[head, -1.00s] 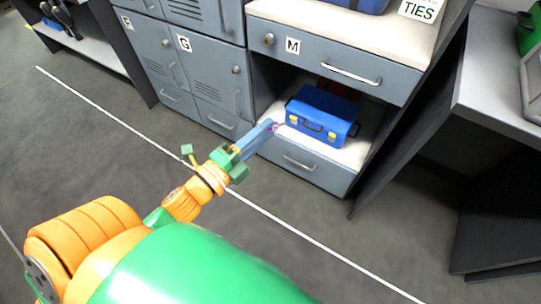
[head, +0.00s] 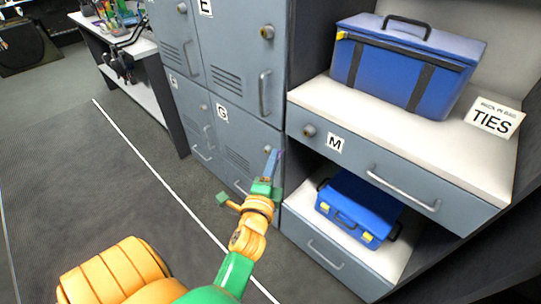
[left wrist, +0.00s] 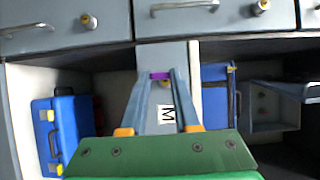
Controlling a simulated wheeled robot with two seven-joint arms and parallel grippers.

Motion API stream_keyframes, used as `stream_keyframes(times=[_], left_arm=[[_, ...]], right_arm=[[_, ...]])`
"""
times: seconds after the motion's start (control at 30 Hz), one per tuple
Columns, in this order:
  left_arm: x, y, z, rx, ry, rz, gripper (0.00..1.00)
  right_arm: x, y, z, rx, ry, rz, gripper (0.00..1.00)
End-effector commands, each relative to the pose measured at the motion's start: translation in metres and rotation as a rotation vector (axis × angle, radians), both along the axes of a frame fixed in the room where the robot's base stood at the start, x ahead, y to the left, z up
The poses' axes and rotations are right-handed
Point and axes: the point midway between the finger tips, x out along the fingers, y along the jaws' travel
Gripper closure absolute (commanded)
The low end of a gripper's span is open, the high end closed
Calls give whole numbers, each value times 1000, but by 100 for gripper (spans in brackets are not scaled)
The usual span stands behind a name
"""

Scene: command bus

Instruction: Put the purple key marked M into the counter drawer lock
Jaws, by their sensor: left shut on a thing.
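My left gripper (head: 271,158) is shut on the purple key (left wrist: 160,75), which shows only as a small purple piece between the fingertips; its mark cannot be read. The counter drawer (head: 390,178) is grey with a bar handle and an M label (head: 335,143). Its round lock (head: 309,130) is left of the label. In the head view the fingertips are left of and below the lock, apart in the picture. In the left wrist view, turned sideways, the M label (left wrist: 167,115) shows between the fingers, and the lock is not visible, apparently behind the key. My right gripper is not in view.
A blue bag (head: 400,75) and a TIES sign (head: 494,118) stand on the counter (head: 340,98). A blue toolbox (head: 355,205) sits on the shelf below the drawer. Grey lockers (head: 240,140) with knobs and handles stand left. The floor at left is clear.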

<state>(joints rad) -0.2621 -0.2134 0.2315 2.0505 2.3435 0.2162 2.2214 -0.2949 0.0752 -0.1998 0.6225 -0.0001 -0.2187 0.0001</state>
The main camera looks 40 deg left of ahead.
Motion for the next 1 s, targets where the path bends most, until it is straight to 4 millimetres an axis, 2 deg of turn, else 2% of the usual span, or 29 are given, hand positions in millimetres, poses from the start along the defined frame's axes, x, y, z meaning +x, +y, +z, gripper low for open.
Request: stream_keyframes(times=[0.6,0.8,1.0], left_arm=[[62,-5,-2,1,-3,-1,100],[76,-6,-1,0,-2,-1,100],[79,-6,0,1,-2,-1,100]], right_arm=[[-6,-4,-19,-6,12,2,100],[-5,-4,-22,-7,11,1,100],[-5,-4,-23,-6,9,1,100]])
